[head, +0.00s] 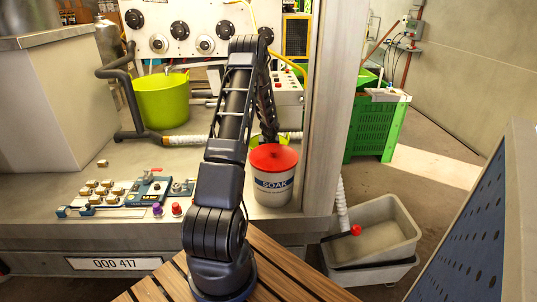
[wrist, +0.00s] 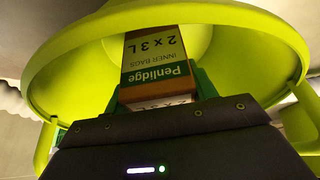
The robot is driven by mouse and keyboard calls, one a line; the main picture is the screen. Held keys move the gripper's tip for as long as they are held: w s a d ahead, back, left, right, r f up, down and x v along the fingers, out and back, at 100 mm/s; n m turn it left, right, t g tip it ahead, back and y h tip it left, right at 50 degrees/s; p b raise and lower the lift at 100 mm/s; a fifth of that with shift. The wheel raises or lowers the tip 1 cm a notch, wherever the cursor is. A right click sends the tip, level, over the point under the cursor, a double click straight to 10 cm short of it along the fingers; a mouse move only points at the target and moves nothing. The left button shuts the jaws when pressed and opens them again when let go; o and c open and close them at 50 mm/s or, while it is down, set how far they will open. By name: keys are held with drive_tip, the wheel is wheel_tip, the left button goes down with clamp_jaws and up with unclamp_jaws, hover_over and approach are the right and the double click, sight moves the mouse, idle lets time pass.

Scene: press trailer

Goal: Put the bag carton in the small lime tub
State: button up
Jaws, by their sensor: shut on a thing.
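The bag carton (wrist: 155,55), printed "Penlidge, inner bags, 2 x 3 L" in green and white, shows upside down in the wrist view. My gripper (wrist: 161,90) is shut on it, with a green finger on each side. The small lime tub (wrist: 285,55) fills the wrist view around the carton, whose far end lies over its inside. I cannot tell whether the carton touches the bottom. In the head view a sliver of the small lime tub (head: 256,139) shows behind a bucket; my gripper and the carton are hidden there.
A white SOAK bucket with a red lid (head: 272,175) stands just in front of the small tub. A larger lime tub (head: 161,101) stands at the back left. A post (head: 333,110) rises right of my arm. A control board (head: 115,194) with small parts lies at left.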

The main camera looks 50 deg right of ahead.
drive_tip(key=shift+f, duration=0.95)
drive_tip(key=shift+f, duration=0.1)
drive_tip(key=o, duration=1.1)
drive_tip(key=shift+c, duration=0.2)
drive_tip(key=shift+v, duration=3.85)
